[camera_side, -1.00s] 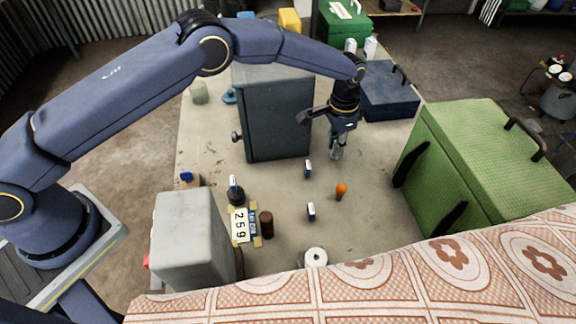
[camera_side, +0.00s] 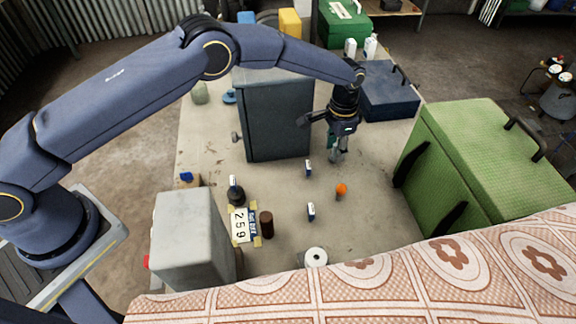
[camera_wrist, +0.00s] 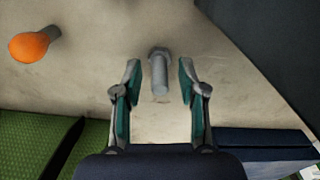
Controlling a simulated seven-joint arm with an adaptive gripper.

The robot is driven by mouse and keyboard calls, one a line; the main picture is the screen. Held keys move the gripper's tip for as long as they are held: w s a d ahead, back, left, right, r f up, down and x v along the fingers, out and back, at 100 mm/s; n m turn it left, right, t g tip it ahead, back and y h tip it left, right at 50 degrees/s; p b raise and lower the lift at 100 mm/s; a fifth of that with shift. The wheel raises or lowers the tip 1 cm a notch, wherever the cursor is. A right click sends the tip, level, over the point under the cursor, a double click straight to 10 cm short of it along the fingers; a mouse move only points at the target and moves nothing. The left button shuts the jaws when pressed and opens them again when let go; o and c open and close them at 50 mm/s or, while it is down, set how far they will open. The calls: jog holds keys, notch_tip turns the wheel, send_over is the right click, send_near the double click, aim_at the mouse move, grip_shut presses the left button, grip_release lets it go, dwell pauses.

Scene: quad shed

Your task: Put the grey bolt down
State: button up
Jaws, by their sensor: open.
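The grey bolt (camera_wrist: 159,72) shows in the wrist view, between and just beyond the fingertips, with its hex head away from my gripper. It appears to rest on the pale worktop; I cannot tell whether it stands or lies. My gripper (camera_wrist: 158,88) is open, with a gap between each teal finger pad and the bolt. In the side view my gripper (camera_side: 337,158) points down close to the worktop (camera_side: 285,187), right of the dark grey cabinet. The bolt cannot be made out there.
An orange-topped object (camera_side: 341,189) stands in front of my gripper. The dark grey cabinet (camera_side: 278,120) is left, a blue box (camera_side: 388,97) behind, and a green box (camera_side: 480,160) right. Small blue-and-white items (camera_side: 308,168) stand nearby. Some worktop between them is bare.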

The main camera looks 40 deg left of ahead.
aim_at(336, 144)
notch_tip(336, 144, up, 12)
jog(key=shift+r, duration=0.15)
jog(key=shift+a, duration=0.1)
dwell(0.3)
